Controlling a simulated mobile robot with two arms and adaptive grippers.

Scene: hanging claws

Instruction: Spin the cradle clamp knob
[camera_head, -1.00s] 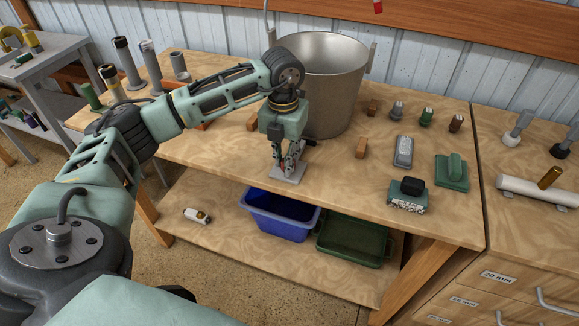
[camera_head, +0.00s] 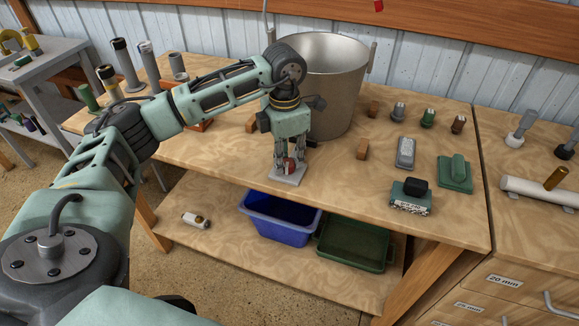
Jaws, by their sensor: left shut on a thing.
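My left gripper (camera_head: 289,166) comes down over a small grey plate (camera_head: 287,180) near the table's front edge. Its fingers point down and are shut on a small reddish knob (camera_head: 290,165) above the plate. The fingers hide part of the knob, and its exact shape is too small to tell. My right gripper does not show.
A large metal bucket (camera_head: 335,70) stands right behind the gripper. A blue bin (camera_head: 275,228) and a green bin (camera_head: 350,250) sit on the lower shelf.

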